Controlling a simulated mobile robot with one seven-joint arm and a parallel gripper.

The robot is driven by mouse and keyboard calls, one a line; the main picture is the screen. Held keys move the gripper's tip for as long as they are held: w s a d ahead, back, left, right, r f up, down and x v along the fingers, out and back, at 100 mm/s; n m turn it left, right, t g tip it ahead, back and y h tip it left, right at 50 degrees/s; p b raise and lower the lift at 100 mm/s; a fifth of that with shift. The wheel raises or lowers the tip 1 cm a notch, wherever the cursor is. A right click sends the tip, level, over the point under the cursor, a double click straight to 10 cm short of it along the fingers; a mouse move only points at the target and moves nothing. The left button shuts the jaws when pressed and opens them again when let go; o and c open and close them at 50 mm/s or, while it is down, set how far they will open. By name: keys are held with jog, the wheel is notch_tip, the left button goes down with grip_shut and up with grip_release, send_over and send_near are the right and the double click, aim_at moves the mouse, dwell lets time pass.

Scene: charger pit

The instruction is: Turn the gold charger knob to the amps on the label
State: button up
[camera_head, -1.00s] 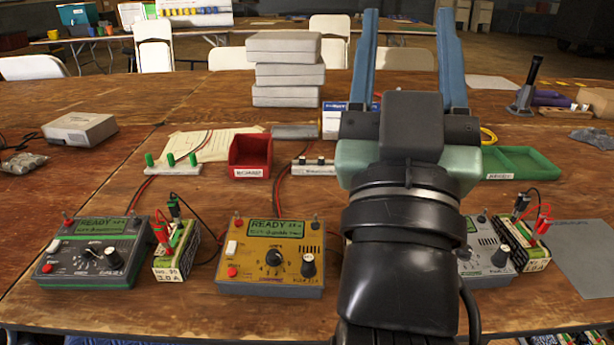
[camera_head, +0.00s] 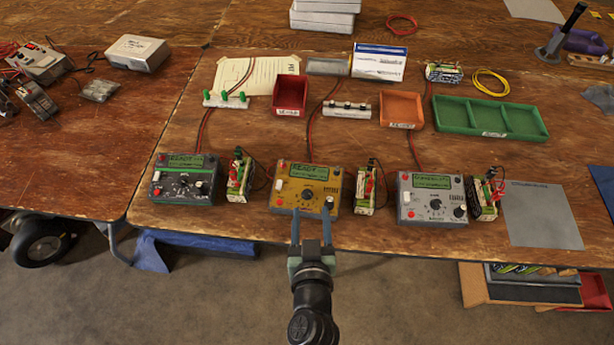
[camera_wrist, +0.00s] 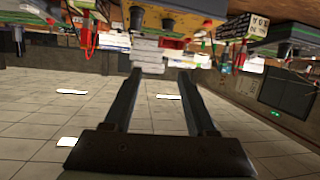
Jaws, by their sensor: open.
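The gold charger (camera_head: 306,186) sits near the table's front edge, between a dark charger and a grey one. It has a lit green screen, a black centre knob (camera_head: 306,195) and a second black knob (camera_head: 329,202) at its front right corner. My gripper (camera_head: 312,212) is open and empty, its fingertips at the charger's front edge; contact cannot be told. In the wrist view the gold charger (camera_wrist: 182,24) hangs upside down above my open fingers (camera_wrist: 158,76). A battery pack (camera_head: 365,188) stands right of the gold charger; its label is unreadable here.
The dark charger (camera_head: 185,178) and its battery (camera_head: 239,178) stand left. The grey charger (camera_head: 432,197) stands right, with another battery (camera_head: 484,197). Red (camera_head: 290,94) and orange (camera_head: 402,110) bins sit behind. The floor before the table is open.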

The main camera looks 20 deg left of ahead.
aim_at(307, 194)
jog(key=shift+g, duration=0.5)
jog(key=w+a+f, duration=0.1)
jog(key=w+f, duration=0.1)
jog(key=w+a+f, duration=0.1)
jog(key=w+f, duration=0.1)
jog(key=w, duration=0.1)
jog(key=w+a+f, duration=0.2)
jog(key=f, duration=0.1)
jog(key=shift+w, duration=0.35)
grip_shut()
